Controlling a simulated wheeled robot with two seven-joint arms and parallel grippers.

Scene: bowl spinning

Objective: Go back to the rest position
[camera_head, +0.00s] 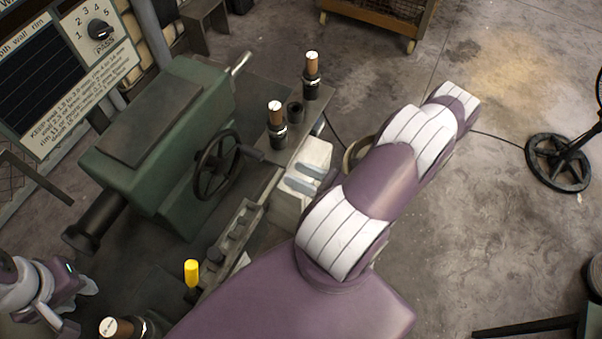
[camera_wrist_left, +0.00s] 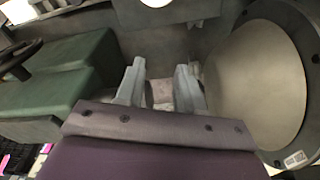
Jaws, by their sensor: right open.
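My left gripper (camera_head: 85,287) is at the lower left of the head view, beside the machine's near end. In the left wrist view its two grey fingers (camera_wrist_left: 160,65) stand apart with nothing visibly held between them. My right arm (camera_head: 385,180) crosses the middle of the head view and hides much of what lies beneath it. Two grey fingers of my right gripper (camera_head: 304,178) seem to show at its left side, apart, over the pale block by the machine. Nothing is visibly held there.
A green machine (camera_head: 165,140) with a handwheel (camera_head: 217,164) stands at left. Wooden-handled tools (camera_head: 277,125) stand upright between it and my right arm. A yellow-knobbed lever (camera_head: 191,272) is near my left gripper. A large round disc (camera_wrist_left: 258,85) is close right of it. Floor at right is largely open.

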